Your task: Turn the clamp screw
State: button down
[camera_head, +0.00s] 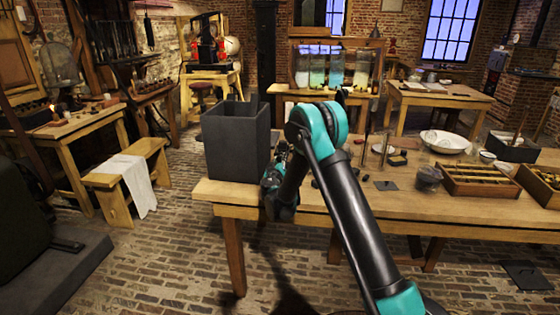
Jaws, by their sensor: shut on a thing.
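My arm reaches over the front edge of the wooden workbench (325,198) and bends down at its left end. My gripper (282,150) is small and partly hidden by my own arm, close to the right side of a tall dark grey square jar (235,145). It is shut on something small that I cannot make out. The jar stands upright and open-topped on the bench's left end. The clamp screw cannot be picked out in this view. I cannot tell whether the gripper touches the jar.
Small dark parts and upright rods stand right of my arm. Beyond are a dark cup (429,177), a white bowl (445,141) and a compartmented wooden tray (482,181). A stool with a white cloth (132,180) stands left. The brick floor between is clear.

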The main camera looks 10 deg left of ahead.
dwell(0.4)
jog(key=c, duration=1.2)
grip_release()
jog(key=shift+o, duration=0.2)
jog(key=shift+s, duration=0.1)
jog(key=s, duration=1.1)
jog(key=shift+s+a, duration=0.2)
jog(key=shift+s, duration=0.2)
